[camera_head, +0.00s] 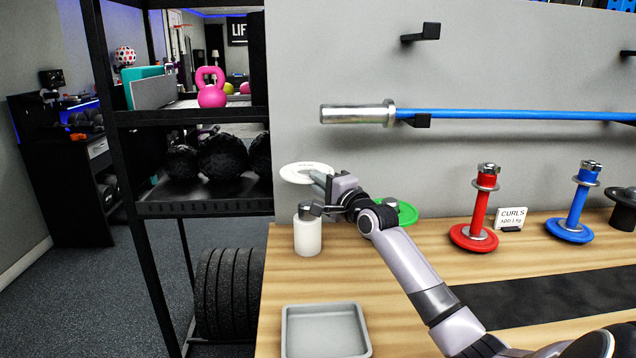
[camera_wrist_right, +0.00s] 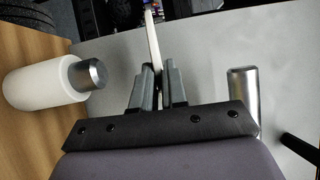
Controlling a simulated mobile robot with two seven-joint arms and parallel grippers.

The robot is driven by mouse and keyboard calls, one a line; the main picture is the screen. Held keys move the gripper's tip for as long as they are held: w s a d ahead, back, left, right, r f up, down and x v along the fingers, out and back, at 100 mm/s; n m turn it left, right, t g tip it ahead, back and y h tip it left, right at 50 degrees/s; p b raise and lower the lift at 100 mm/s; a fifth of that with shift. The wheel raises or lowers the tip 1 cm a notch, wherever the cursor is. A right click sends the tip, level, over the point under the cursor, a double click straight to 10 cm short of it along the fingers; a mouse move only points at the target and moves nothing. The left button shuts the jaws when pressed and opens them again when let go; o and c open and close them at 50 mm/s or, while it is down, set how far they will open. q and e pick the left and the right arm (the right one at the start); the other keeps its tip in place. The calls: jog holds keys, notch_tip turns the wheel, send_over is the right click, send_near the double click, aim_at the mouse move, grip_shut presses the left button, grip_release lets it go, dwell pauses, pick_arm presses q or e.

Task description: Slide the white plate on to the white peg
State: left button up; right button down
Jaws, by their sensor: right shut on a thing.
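The white plate (camera_head: 296,173) is a thin disc held by its right edge in my right gripper (camera_head: 322,180), up above the table. The right wrist view shows the plate (camera_wrist_right: 152,38) edge-on between the closed fingers (camera_wrist_right: 154,82). The white peg (camera_head: 307,236) stands upright on the table, a white cylinder with a metal top, below the plate and apart from it. In the right wrist view the peg (camera_wrist_right: 38,86) lies to the left of the fingers. The plate's hole is hard to make out. My left gripper is not in view.
A grey tray (camera_head: 288,330) sits at the front left of the table (camera_head: 390,280). A green plate (camera_head: 405,213) is behind my right arm. Red (camera_head: 478,210) and blue (camera_head: 577,205) pegs with plates stand to the right. A blue barbell (camera_head: 500,115) hangs on the wall behind.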

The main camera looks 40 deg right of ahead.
jog(key=shift+r, duration=0.2)
notch_tip(320, 180, down, 8)
jog(key=b, duration=0.1)
jog(key=shift+r, duration=0.2)
dwell(0.8)
dwell(0.3)
jog(key=shift+f, duration=0.2)
jog(key=shift+f+b, duration=1.9)
jog(key=shift+f, duration=0.05)
jog(key=shift+f, duration=0.1)
